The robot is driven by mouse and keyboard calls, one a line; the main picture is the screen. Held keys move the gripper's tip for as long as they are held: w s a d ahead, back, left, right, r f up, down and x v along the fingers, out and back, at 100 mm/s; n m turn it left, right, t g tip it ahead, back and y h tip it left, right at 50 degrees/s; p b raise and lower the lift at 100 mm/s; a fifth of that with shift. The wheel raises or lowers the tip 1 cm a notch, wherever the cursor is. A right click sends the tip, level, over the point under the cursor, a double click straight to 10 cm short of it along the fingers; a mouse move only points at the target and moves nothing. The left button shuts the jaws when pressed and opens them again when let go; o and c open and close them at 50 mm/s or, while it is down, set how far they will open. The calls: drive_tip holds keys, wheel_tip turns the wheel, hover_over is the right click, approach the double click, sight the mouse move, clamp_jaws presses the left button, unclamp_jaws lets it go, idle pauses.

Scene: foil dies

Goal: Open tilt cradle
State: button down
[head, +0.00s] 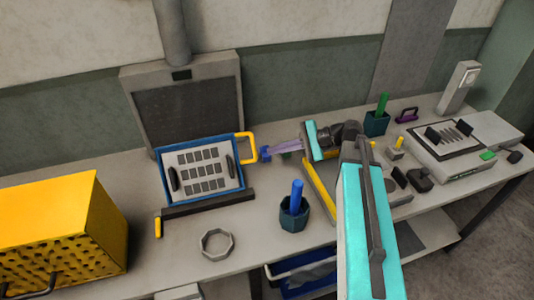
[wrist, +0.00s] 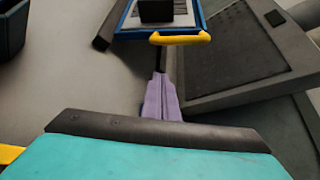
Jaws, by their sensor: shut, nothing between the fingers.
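The tilt cradle (head: 204,197) appears to be the blue-framed tray on the bench, with a pale plate of dark rectangles (head: 203,169) inside. Its yellow handle (head: 250,146) sticks out at the right side in the head view. In the wrist view the handle (wrist: 180,39) crosses the near end of the blue frame (wrist: 158,32). My gripper (head: 265,153) has pale purple fingers, shut and empty. Its tips are close to the handle, just right of it in the head view. In the wrist view the shut fingers (wrist: 160,80) point at the handle; contact cannot be told.
A dark grey panelled hood (head: 190,105) stands behind the cradle. A dark bar (head: 205,205) lies along its front. A yellow perforated box (head: 60,240) is at left, a ring (head: 216,244) in front, and a dark cup with a blue rod (head: 294,213) at right.

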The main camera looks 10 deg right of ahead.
drive_tip(key=b+v, duration=0.1)
drive_tip(key=v, duration=0.4)
drive_tip(key=shift+s+d+f, duration=0.15)
drive_tip(key=shift+d, duration=0.1)
idle(0.3)
